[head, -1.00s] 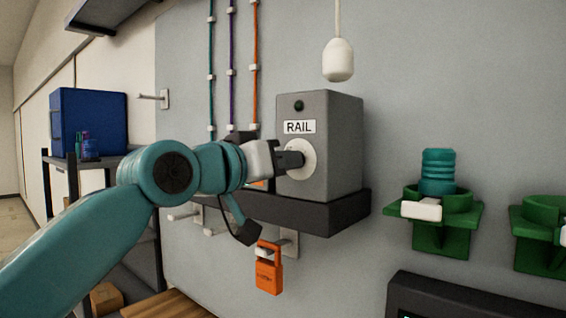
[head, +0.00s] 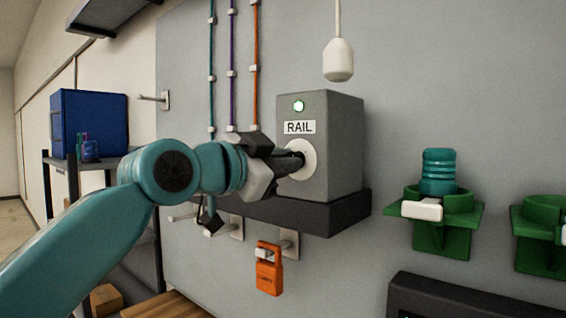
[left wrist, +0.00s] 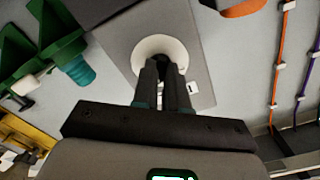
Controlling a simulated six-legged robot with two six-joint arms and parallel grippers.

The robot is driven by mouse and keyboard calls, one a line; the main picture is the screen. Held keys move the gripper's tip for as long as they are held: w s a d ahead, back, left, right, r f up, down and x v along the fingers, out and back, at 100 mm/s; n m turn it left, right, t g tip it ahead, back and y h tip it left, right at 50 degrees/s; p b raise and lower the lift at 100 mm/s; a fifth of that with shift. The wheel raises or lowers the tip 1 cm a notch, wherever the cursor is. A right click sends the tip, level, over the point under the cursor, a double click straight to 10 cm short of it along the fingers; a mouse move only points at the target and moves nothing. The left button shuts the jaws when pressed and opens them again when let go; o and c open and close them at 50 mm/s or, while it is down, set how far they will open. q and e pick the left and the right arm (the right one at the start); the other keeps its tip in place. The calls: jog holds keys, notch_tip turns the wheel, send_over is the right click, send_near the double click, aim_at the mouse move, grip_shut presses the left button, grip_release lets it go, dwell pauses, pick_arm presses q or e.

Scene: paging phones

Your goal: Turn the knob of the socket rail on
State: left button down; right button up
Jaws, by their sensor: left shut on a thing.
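The grey socket rail box (head: 337,150) carries a RAIL label and stands on a dark shelf (head: 320,215) on the wall. A small lamp (head: 299,106) above the label glows green-white. The knob sits at the centre of a pale round plate (head: 308,160) on the box's front, mostly hidden by my fingers. My left gripper (head: 292,163) is shut on the knob, its wrist rolled. In the left wrist view both dark fingers (left wrist: 163,75) reach the middle of the pale plate (left wrist: 160,46). My right gripper is not in view.
An orange padlock (head: 269,272) hangs below the shelf. A white pull handle (head: 338,60) hangs above the box. Green holders (head: 441,235) are on the wall at right, one with a teal cylinder (head: 438,172). A blue box (head: 88,122) stands at left.

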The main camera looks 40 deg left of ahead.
pick_arm(q)
jog(key=shift+m, duration=0.9)
jog(key=c, duration=1.2)
grip_release()
jog(key=shift+o, duration=0.2)
jog(key=shift+s, duration=0.1)
jog(key=s+a+b, duration=0.1)
jog(key=s+b, duration=0.2)
jog(key=s, duration=1.3)
jog(key=shift+a, duration=0.15)
